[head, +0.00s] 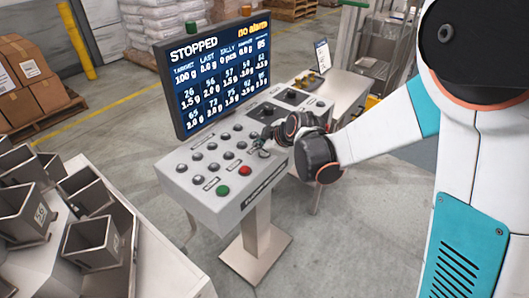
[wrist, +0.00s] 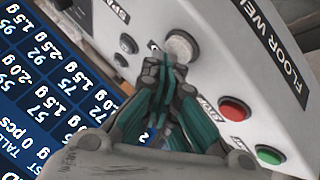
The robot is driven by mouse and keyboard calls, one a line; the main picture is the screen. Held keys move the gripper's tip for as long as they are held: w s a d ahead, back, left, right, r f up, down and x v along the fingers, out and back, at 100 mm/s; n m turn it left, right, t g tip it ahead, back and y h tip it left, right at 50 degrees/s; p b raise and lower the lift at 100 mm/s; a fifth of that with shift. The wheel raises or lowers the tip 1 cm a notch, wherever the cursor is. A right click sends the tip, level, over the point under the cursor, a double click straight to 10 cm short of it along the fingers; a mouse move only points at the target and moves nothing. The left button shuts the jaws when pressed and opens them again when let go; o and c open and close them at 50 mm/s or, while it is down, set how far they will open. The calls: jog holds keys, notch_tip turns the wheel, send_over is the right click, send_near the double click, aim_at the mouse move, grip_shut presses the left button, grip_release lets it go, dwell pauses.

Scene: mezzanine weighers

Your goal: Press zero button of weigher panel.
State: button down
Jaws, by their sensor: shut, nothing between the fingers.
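The weigher panel (head: 215,165) is a light grey sloped box on a pedestal, with rows of grey round buttons, a red button (head: 245,171) and a green button (head: 222,190). My gripper (head: 264,152) is over the panel's right part, shut and empty. In the wrist view my closed fingertips (wrist: 160,68) are right beside a pale round button (wrist: 181,46), overlapping its edge in the picture; whether they touch is unclear. The red button (wrist: 233,108) and green button (wrist: 270,154) also show there. I cannot read which button is zero; some labels are blurred or hidden.
A screen (head: 215,75) reading STOPPED and "no alarm" stands behind the buttons. Metal weigh buckets (head: 95,243) are at lower left. A pale side table (head: 345,95) is behind my arm. Boxes (head: 22,75) on a pallet stand far left. Floor is free left of the pedestal.

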aim_at(263, 153)
jog(key=shift+f+b, duration=0.4)
jog(key=shift+f, duration=0.05)
dwell(0.3)
jog(key=shift+r, duration=0.15)
jog(key=shift+r+p, duration=0.6)
jog(key=shift+r, duration=0.15)
jog(key=shift+r+p, duration=1.6)
jog(key=shift+r, duration=0.85)
